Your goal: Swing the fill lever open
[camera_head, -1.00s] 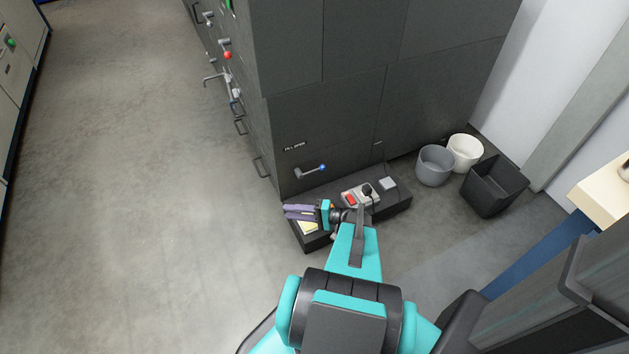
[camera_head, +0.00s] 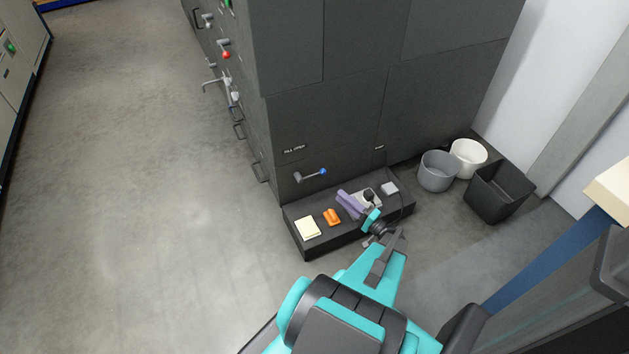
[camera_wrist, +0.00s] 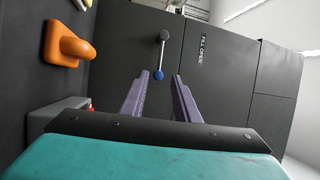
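The fill lever (camera_head: 310,175) is a grey arm with a blue knob on the dark cabinet's front, below the "FILL OPEN" label (camera_head: 294,149). In the head view it points right and slightly up from its pivot. It also shows in the wrist view (camera_wrist: 160,55), with the blue knob nearest me and the label (camera_wrist: 203,48) beside it. My gripper (camera_head: 348,203), with purple fingers, is right of and below the lever in the head view. In the wrist view my gripper (camera_wrist: 158,88) is open and empty, and the knob appears between its fingertips, apart from them.
A low black ledge (camera_head: 285,238) runs along the cabinet foot, bearing a cream pad (camera_head: 307,227), an orange object (camera_head: 332,217) and a grey box (camera_head: 390,188). My gripper partly hides another box there. Several bins, including a black one (camera_head: 499,190), stand right. Left floor is clear.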

